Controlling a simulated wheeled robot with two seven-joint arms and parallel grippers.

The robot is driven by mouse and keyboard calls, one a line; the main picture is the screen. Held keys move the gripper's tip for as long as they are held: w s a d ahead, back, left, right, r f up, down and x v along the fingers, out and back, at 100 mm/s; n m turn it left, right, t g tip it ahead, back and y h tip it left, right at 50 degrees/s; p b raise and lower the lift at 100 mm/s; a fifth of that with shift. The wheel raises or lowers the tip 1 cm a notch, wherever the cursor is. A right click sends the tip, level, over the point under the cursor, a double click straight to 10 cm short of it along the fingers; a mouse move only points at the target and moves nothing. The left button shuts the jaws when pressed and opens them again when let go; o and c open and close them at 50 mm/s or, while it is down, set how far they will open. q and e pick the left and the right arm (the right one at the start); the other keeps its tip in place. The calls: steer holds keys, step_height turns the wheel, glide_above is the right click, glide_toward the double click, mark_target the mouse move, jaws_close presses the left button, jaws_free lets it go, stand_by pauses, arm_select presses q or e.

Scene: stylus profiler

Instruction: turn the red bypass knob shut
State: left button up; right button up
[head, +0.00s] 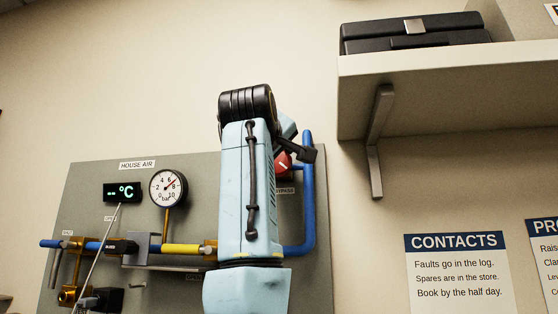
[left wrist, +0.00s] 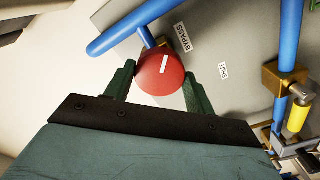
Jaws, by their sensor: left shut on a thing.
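The red bypass knob (left wrist: 162,74) is round with a white mark on its face. In the left wrist view it sits between the two green fingers of my left gripper (left wrist: 160,82), which is shut on it. In the head view the knob (head: 283,163) shows only in part, behind my pale blue left arm. My left gripper (head: 299,150) is mostly hidden there. A BYPASS label (left wrist: 182,37) and a SHUT label (left wrist: 222,71) are on the panel beside the knob. My right gripper is not in view.
A shelf (head: 440,85) with a black case (head: 415,35) juts out at the upper right. Paper notices (head: 458,270) hang below it.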

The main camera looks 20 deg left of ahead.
arm_select(q)
steer(key=n, duration=2.6)
steer(key=shift+n, duration=0.3)
steer(key=o, duration=1.1)
steer(key=shift+s, duration=0.1)
steer(key=shift+b+v, duration=1.95)
steer(key=shift+v, duration=2)
